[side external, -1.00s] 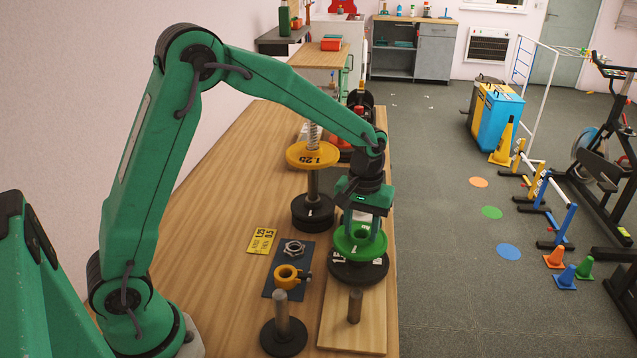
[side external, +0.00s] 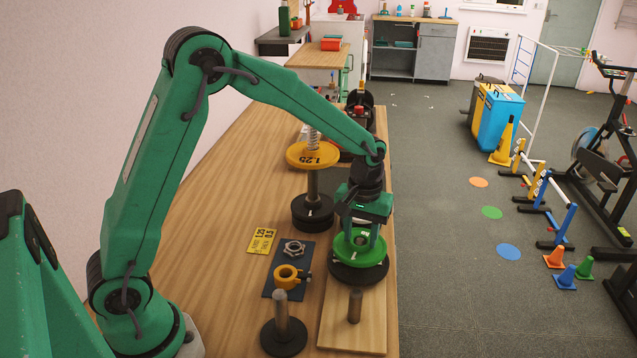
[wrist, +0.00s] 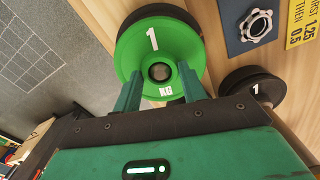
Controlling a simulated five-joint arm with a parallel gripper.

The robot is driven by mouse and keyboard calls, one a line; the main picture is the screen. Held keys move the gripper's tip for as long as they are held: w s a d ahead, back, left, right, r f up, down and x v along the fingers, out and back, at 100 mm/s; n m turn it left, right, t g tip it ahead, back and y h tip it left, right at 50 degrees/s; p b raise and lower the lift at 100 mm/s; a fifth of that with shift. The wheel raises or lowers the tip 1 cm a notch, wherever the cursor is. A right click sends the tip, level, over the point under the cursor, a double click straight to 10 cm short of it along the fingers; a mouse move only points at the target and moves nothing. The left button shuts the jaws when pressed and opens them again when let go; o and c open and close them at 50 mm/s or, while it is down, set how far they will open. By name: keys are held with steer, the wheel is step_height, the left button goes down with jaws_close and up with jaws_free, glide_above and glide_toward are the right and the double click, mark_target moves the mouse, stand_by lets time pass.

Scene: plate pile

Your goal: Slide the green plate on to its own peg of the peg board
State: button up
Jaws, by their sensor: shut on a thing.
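The green plate (side external: 347,258) lies roughly level just over a wider black plate (side external: 347,279) on the wooden peg board (side external: 350,335). In the wrist view the green plate (wrist: 195,52) reads "1 KG", and a grey peg end (wrist: 160,72) shows within its centre hole. A rim of the black plate (wrist: 128,28) shows beyond its left edge. My gripper (side external: 359,238) is above the plate and shut on its middle part; its two fingers (wrist: 160,83) stand either side of the hole. I cannot tell whether the two plates touch.
A short bare peg (side external: 355,306) stands at the board's near end. A peg on a round black base (side external: 284,338) stands left of it. A blue mat (side external: 272,291) holds a nut and orange collar. A spring-topped stand with an orange plate (side external: 312,155) rises behind left.

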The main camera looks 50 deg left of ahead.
steer(key=shift+f, duration=0.5)
steer(key=o, duration=1.5)
steer(key=shift+c, duration=0.2)
steer(key=shift+s+f, duration=0.1)
step_height(320, 180, up, 7)
steer(key=shift+f, duration=0.2)
steer(key=shift+r, duration=0.7)
